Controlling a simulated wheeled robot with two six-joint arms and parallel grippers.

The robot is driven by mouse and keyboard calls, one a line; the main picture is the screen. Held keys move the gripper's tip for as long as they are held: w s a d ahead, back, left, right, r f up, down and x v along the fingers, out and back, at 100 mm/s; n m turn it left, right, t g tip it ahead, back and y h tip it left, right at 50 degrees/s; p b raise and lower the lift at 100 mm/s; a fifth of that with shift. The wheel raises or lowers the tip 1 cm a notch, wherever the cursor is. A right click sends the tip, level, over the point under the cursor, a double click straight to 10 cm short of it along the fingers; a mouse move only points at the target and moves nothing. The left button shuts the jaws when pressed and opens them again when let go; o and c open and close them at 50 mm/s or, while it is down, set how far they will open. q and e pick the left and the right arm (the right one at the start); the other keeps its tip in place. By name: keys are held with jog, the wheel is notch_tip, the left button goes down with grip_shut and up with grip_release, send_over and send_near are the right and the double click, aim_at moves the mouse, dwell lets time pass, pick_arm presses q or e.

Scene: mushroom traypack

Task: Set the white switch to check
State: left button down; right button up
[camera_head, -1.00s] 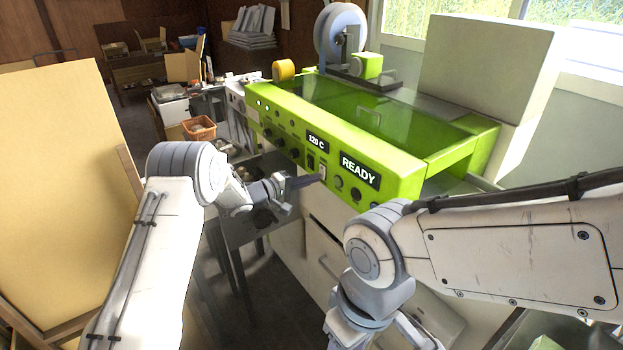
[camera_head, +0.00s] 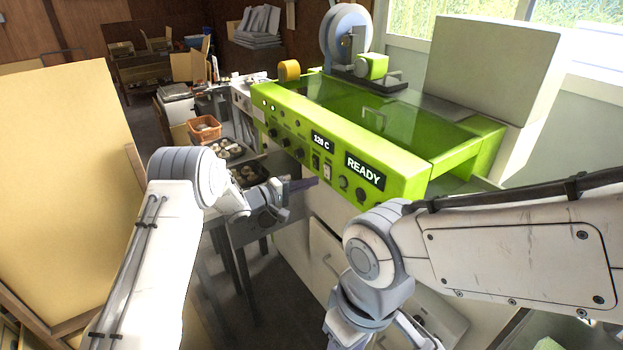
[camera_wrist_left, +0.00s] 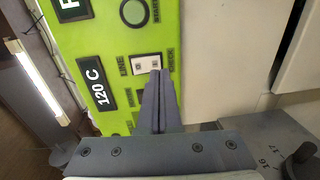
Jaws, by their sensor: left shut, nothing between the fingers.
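The white switch (camera_head: 327,171) is on the green machine's front panel (camera_head: 404,191), below the "120 C" and "READY" displays. In the left wrist view the switch (camera_wrist_left: 145,63) sits between the labels LINE and CHECK. My left gripper (camera_head: 316,182) is shut and empty. Its fingertips, also in the left wrist view (camera_wrist_left: 160,73), are at the CHECK end of the switch and partly hide that end. Whether they touch it, and which way the switch is tipped, I cannot tell. My right arm is in view at the right, but its fingers are out of view.
A round green button (camera_wrist_left: 134,12) marked START is near the switch, and dark knobs (camera_head: 361,195) line the panel. An orange basket (camera_head: 204,129) and dark trays (camera_head: 232,150) lie left of the machine. A tan board (camera_head: 65,170) stands at the far left.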

pick_arm(q)
jog(key=f+b+v, duration=0.1)
jog(key=f+v, duration=0.1)
jog(key=v, duration=0.9)
jog(key=shift+s, duration=0.2)
jog(key=shift+f, duration=0.15)
jog(key=s+d+r+m+y+p, duration=0.3)
jog(key=s+d+r+m+y, duration=0.2)
jog(key=d+r+y, duration=0.35)
jog(key=s+a+r+m+g+y, duration=0.1)
jog(key=s+m+g, duration=0.2)
jog(key=s, duration=0.9)
jog(key=s+a+r+m+g+y+p, duration=0.1)
jog(key=s+r+m+g+y, duration=0.1)
jog(key=s, duration=1.1)
jog(key=s+a+r+m+g+y+p, duration=0.1)
jog(key=s+m+g, duration=0.3)
jog(key=s, duration=0.8)
jog(key=shift+s+a+r+g, duration=0.15)
jog(key=shift+s+a+g, duration=0.1)
jog(key=shift+g, duration=0.15)
jog(key=shift+y, duration=0.25)
